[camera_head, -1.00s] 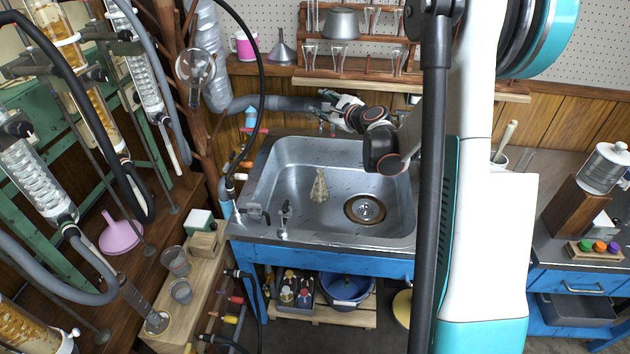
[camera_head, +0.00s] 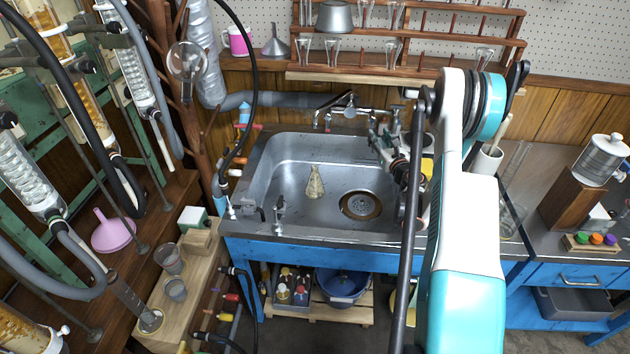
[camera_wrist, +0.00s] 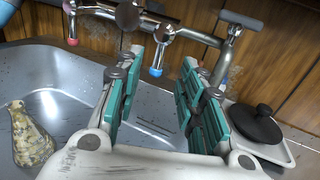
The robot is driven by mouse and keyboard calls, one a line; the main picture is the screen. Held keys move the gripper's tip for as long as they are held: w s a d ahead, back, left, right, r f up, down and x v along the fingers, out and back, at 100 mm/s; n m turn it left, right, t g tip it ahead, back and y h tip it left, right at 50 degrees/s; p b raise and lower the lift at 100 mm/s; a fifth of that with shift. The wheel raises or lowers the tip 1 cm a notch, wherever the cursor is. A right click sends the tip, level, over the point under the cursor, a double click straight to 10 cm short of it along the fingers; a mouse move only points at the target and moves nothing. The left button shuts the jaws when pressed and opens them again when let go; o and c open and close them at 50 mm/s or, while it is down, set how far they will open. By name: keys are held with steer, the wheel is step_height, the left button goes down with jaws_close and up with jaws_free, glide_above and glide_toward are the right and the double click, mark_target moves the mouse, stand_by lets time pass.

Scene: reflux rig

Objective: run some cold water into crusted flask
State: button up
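The metal faucet (camera_head: 350,108) is at the sink's back edge. In the wrist view, one tap part ends in red (camera_wrist: 72,42) and another in blue (camera_wrist: 155,72). My gripper (camera_head: 382,140) is over the sink's back right corner. In the wrist view its teal-padded fingers (camera_wrist: 158,85) are apart, with the blue-ended part showing between them. Contact cannot be told. No water stream is visible.
A drain (camera_head: 360,205) lies right of the flask. A glassware rack (camera_head: 400,50) hangs behind the sink. A tray with a black lidded thing (camera_wrist: 255,128) is right of my gripper. Hoses and glass columns crowd the left.

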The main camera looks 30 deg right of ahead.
mark_target(372, 128)
steer(key=x, duration=0.7)
steer(key=shift+w, duration=0.15)
steer(key=shift+c, duration=0.6)
jaws_close()
steer(key=shift+w, duration=0.1)
steer(key=shift+w+d+r+n+g, duration=0.15)
steer(key=shift+d+n+g, duration=0.25)
steer(key=shift+n, duration=0.6)
steer(key=n, duration=0.1)
steer(key=n+g, duration=0.1)
steer(key=n, duration=0.2)
steer(key=shift+s+d+r, duration=0.25)
steer(key=shift+s+d, duration=0.05)
steer(key=shift+d, duration=0.1)
